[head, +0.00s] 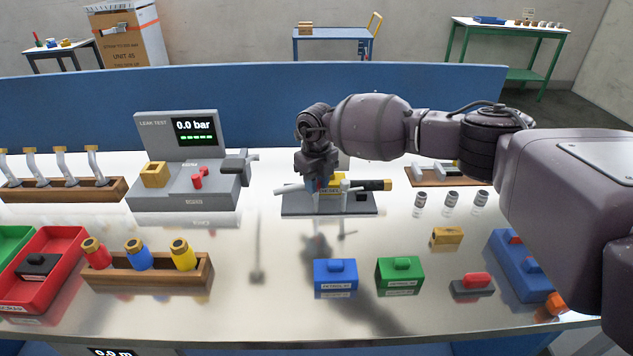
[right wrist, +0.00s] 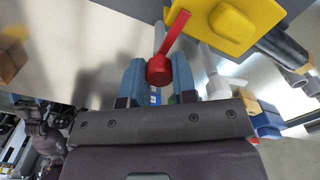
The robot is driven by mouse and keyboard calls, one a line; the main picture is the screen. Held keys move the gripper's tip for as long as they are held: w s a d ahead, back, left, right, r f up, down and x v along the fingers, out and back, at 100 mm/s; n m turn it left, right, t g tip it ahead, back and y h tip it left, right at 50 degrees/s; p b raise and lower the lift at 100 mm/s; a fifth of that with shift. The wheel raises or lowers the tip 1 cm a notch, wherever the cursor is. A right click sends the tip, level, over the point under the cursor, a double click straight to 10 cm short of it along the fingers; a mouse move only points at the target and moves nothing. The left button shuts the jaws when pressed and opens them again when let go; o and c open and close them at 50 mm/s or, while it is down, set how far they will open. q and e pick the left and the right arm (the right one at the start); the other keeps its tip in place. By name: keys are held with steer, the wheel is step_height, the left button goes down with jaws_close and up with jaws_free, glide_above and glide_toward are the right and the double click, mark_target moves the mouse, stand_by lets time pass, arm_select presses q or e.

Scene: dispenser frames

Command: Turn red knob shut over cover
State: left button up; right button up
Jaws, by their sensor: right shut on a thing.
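The red knob (right wrist: 159,70) has a round head and a thin red lever running up toward the yellow cover (right wrist: 232,22). My right gripper (right wrist: 158,80) is shut on the round head, one blue fingertip on each side. In the head view my right gripper (head: 318,184) reaches down over the grey fixture (head: 300,209) in the middle of the table. The yellow cover (head: 337,180) shows just right of the fingers, partly hidden. The knob is mostly hidden there. Whether the lever touches the cover, I cannot tell. My left gripper does not show.
A leak tester (head: 188,165) reading 0.0 bar stands left of the fixture. In front are a blue block (head: 335,280), a green block (head: 400,276) and a wooden rack (head: 150,278) of coloured bottles. A black cylinder (head: 376,185) sticks out right of the cover.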

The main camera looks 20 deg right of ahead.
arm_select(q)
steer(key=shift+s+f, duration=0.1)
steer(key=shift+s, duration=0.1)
arm_select(e)
steer(key=o, duration=0.9)
steer(key=shift+r, duration=0.1)
step_height(320, 180, up, 10)
steer(key=shift+f, duration=0.2)
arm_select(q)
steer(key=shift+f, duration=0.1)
arm_select(e)
steer(key=shift+r, duration=0.55)
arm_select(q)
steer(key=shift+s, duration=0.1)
arm_select(e)
steer(key=shift+s+f, duration=0.1)
